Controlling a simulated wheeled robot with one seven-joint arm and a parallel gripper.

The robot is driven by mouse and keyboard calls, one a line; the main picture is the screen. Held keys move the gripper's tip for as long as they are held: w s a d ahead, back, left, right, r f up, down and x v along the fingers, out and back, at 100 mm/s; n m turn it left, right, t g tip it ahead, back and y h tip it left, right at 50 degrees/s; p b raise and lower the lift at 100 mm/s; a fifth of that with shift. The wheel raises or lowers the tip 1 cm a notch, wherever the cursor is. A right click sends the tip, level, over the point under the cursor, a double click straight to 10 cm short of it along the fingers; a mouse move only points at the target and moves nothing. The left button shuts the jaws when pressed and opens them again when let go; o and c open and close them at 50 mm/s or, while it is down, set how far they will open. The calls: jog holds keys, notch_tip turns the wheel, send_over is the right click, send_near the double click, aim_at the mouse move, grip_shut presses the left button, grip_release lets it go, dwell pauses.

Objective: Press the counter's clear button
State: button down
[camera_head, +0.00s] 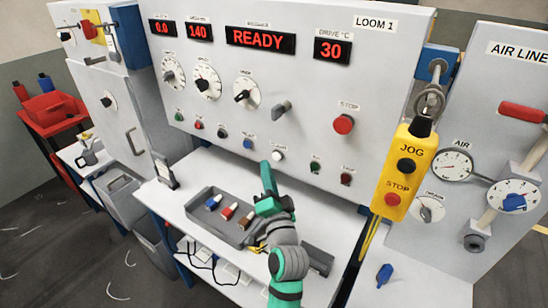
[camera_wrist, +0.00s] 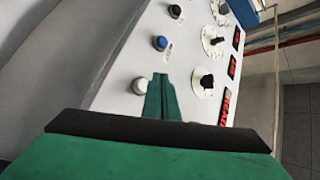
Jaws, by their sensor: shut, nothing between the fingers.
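A row of small buttons runs along the lower edge of the loom panel (camera_head: 300,105); their labels are too small to read, so I cannot tell which is the clear button. A white button (camera_head: 278,155) sits right of a blue button (camera_head: 248,143) and a black button (camera_head: 221,132). My green gripper (camera_head: 266,167) is shut and empty, its tips just left of and below the white button. In the wrist view the shut fingers (camera_wrist: 162,84) point at the panel, with the white button (camera_wrist: 139,86) close beside them and the blue button (camera_wrist: 160,43) farther off. Contact is not clear.
A grey tray (camera_head: 190,219) with small coloured parts lies on the white shelf below my arm. A yellow JOG/STOP pendant (camera_head: 404,170) hangs at the right. A red stop button (camera_head: 344,124) and several dials are higher on the panel.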

jog(key=s+a, duration=0.2)
jog(key=s, duration=0.1)
dwell(0.4)
dwell(0.4)
jog(key=s+d+f+n+g+h, duration=0.25)
jog(key=s+f+n, duration=0.25)
jog(key=s+f, duration=1.6)
jog(key=s+a+f+n+g, duration=0.1)
jog(key=s+n, duration=0.1)
jog(key=s, duration=1)
jog(key=s+a+f+n+g, duration=0.1)
jog(key=s+f+n, duration=0.1)
jog(key=s, duration=1)
jog(key=shift+s+a+n, duration=0.25)
jog(key=shift+n, duration=0.25)
jog(key=shift+f+g, duration=0.1)
jog(key=shift+g, duration=0.15)
